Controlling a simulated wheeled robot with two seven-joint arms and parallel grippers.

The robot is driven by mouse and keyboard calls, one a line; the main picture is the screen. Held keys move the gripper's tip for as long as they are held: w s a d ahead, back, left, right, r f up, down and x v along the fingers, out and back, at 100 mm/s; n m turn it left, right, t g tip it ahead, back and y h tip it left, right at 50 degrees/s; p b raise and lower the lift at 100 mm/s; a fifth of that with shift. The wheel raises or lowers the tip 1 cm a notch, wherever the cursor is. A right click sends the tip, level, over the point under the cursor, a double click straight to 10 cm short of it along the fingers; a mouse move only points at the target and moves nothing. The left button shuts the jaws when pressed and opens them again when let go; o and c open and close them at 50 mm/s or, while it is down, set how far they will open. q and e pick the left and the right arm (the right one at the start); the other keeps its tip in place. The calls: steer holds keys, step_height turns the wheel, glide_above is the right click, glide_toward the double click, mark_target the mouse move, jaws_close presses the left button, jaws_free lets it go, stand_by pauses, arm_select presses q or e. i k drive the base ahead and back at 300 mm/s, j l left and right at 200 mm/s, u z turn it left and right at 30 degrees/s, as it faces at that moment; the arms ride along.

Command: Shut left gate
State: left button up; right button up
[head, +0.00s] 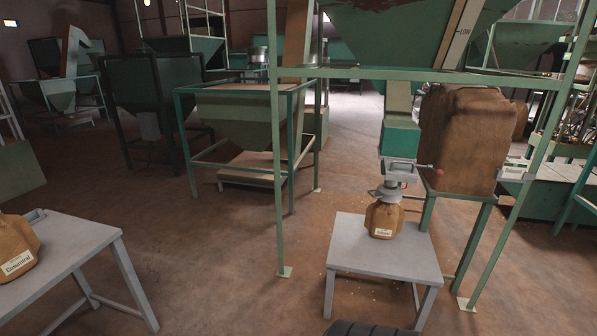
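A slide gate (400,170) of grey metal sits under a green chute (400,137) right of centre in the head view. A rod with a red knob (439,172) sticks out from its right side. Whether its plate is in or out cannot be told. Below its spout a brown labelled sack (383,218) stands upright on a grey table (385,259), its neck at the spout. No second gate is clear to me. Neither of my grippers is in view.
A green hopper (390,35) hangs above on a green frame with posts (279,200) reaching the floor. A large brown sack (465,140) stands right of the gate. Another labelled sack (18,246) is on a grey table (62,250) at left. Floor between the tables is free.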

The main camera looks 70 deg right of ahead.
mark_target(398, 170)
steer(key=z, duration=2.85)
